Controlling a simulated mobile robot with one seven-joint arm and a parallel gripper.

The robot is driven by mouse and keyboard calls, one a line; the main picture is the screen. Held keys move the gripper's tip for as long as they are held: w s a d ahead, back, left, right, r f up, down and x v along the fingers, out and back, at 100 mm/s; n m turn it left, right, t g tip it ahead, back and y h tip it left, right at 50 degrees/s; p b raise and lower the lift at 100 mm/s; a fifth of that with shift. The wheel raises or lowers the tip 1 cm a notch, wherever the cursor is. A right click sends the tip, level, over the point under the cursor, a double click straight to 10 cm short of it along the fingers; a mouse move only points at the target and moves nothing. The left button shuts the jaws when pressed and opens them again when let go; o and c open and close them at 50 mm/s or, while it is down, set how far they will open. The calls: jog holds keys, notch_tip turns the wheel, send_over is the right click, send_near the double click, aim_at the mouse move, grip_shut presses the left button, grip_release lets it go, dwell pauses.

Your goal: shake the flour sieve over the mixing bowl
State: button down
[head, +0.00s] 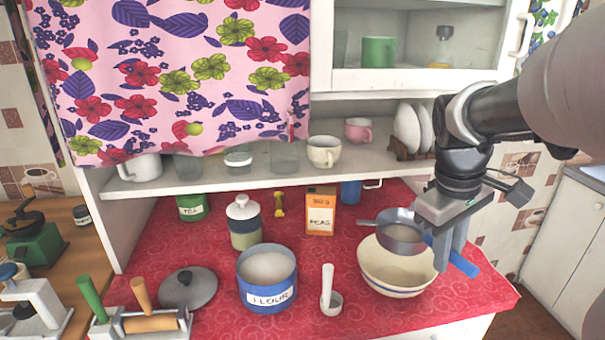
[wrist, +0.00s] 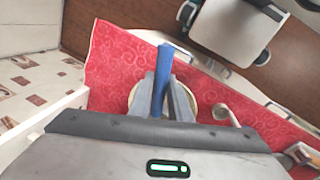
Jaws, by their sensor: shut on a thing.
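My gripper (head: 450,252) is shut on the blue handle of the flour sieve (head: 400,239). The sieve is a small grey metal pan shape with something pale inside, held about level over the cream mixing bowl (head: 394,283) with a dark stripe. In the wrist view the blue handle (wrist: 165,62) stands between the fingers (wrist: 162,97), which hide most of the bowl; its rim shows on both sides. I cannot tell the gap between sieve and bowl. The bowl's inside is partly hidden by the sieve.
A blue flour canister (head: 267,295), open and filled with pale flour, stands left on the red oilcloth (head: 225,262). A white scoop (head: 329,292) stands between canister and bowl. A shelf (head: 230,175) overhangs the back.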

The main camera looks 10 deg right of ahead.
jog(key=shift+f+b, duration=0.85)
jog(key=shift+f, duration=0.5)
jog(key=a, duration=0.2)
jog(key=shift+s+a+p, duration=0.4)
dwell(0.5)
jog(key=shift+d, duration=0.1)
jog(key=d, duration=0.1)
jog(key=w+d, duration=0.1)
jog(key=d, duration=0.3)
jog(key=shift+w+d, duration=0.15)
jog(key=shift+w, duration=0.15)
